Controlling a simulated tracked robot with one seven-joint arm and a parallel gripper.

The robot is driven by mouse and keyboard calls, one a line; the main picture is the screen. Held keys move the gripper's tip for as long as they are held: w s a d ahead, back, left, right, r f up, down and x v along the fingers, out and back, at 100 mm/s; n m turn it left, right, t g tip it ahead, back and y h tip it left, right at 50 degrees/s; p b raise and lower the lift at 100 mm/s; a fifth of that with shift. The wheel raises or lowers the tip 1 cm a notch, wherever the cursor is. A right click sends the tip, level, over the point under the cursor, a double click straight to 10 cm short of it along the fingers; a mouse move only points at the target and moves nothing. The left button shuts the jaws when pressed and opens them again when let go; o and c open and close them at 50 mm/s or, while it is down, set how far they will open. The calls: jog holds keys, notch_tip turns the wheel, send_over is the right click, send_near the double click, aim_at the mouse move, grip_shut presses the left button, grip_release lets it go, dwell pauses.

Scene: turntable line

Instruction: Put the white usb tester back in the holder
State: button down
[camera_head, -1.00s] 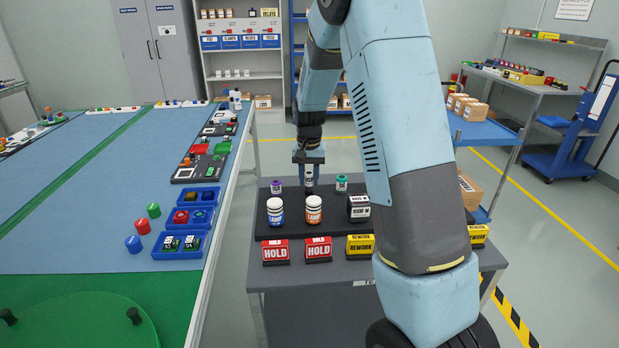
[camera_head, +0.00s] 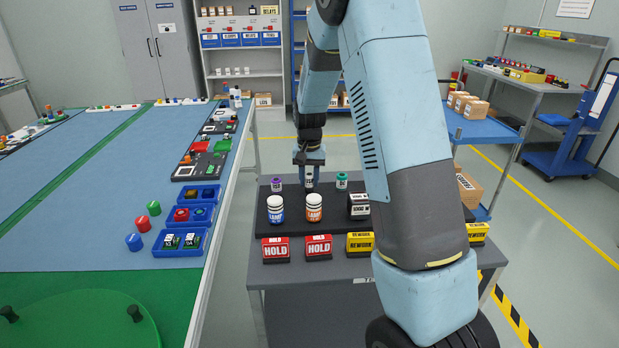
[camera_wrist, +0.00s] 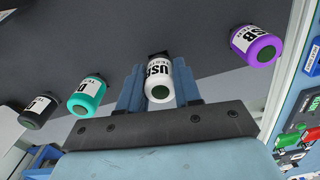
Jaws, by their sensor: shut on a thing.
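The tester (camera_head: 309,180) stands roughly upright, in line between the purple tester (camera_head: 276,184) and the teal tester (camera_head: 341,181). Whether its lower end is seated in the holder cannot be told.
Red HOLD blocks (camera_head: 275,250) and yellow REWORK blocks (camera_head: 360,244) line the front. In the wrist view a black tester (camera_wrist: 38,111) stands beyond the teal one.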

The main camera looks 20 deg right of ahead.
jog(key=shift+f, duration=0.6)
jog(key=c, duration=0.7)
grip_release()
jog(key=shift+r, duration=0.1)
notch_tip(320, 180, up, 13)
jog(key=s+r+t, duration=0.1)
jog(key=s+r, duration=0.7)
jog(key=s+r+n+t, duration=0.2)
jog(key=s, duration=1.1)
jog(key=s+r+n+t, duration=0.2)
jog(key=s, duration=1.1)
jog(key=shift+s+t, duration=0.3)
jog(key=shift+s, duration=0.05)
jog(key=shift+d+r, duration=0.1)
